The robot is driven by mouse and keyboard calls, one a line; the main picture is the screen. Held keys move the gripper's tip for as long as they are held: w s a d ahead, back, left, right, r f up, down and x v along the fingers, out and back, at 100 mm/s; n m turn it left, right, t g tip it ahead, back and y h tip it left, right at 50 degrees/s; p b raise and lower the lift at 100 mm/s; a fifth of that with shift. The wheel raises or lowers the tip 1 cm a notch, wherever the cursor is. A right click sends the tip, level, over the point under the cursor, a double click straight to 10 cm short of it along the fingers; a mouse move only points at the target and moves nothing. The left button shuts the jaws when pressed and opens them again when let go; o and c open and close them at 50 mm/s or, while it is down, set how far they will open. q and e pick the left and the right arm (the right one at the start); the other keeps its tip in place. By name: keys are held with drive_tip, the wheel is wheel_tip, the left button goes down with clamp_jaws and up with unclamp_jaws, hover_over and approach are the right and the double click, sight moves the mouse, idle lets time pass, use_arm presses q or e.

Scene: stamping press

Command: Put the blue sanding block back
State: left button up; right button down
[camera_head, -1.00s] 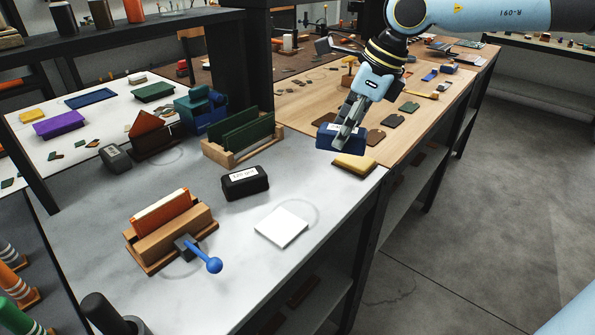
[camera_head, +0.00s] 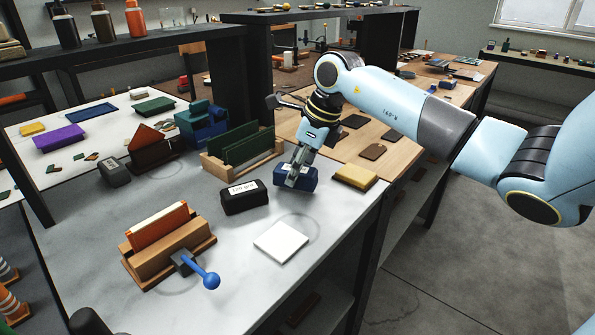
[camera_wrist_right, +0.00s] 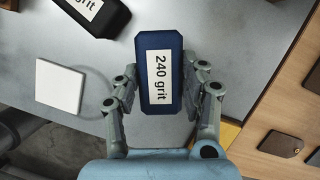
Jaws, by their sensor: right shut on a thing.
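The blue sanding block (camera_head: 308,182) has a white label reading "240 grit", clear in the right wrist view (camera_wrist_right: 150,75). My right gripper (camera_head: 296,178) is shut on it, one finger along each long side in the wrist view (camera_wrist_right: 160,98). The block is over the grey table (camera_head: 220,285), right of the black sanding block (camera_head: 244,197); whether it touches the table I cannot tell. The black block also has a grit label and shows in the wrist view (camera_wrist_right: 95,12). My left gripper is not in view.
A white square pad (camera_head: 281,242) lies in front, and a yellow block (camera_head: 355,177) lies to the right. A wooden clamp with an orange piece (camera_head: 160,228) and blue-knobbed lever stands left. A wooden rack with green boards (camera_head: 243,150) stands behind. Table around the pad is clear.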

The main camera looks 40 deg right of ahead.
drive_tip(key=shift+f, duration=0.65)
drive_tip(key=shift+f, duration=0.15)
drive_tip(key=c, duration=0.7)
unclamp_jaws()
drive_tip(key=shift+d+r, duration=0.1)
drive_tip(key=shift+r, duration=0.3)
drive_tip(key=b+v, duration=0.1)
drive_tip(key=v, duration=1)
drive_tip(key=shift+s+r, duration=0.15)
drive_tip(key=shift+r, duration=0.15)
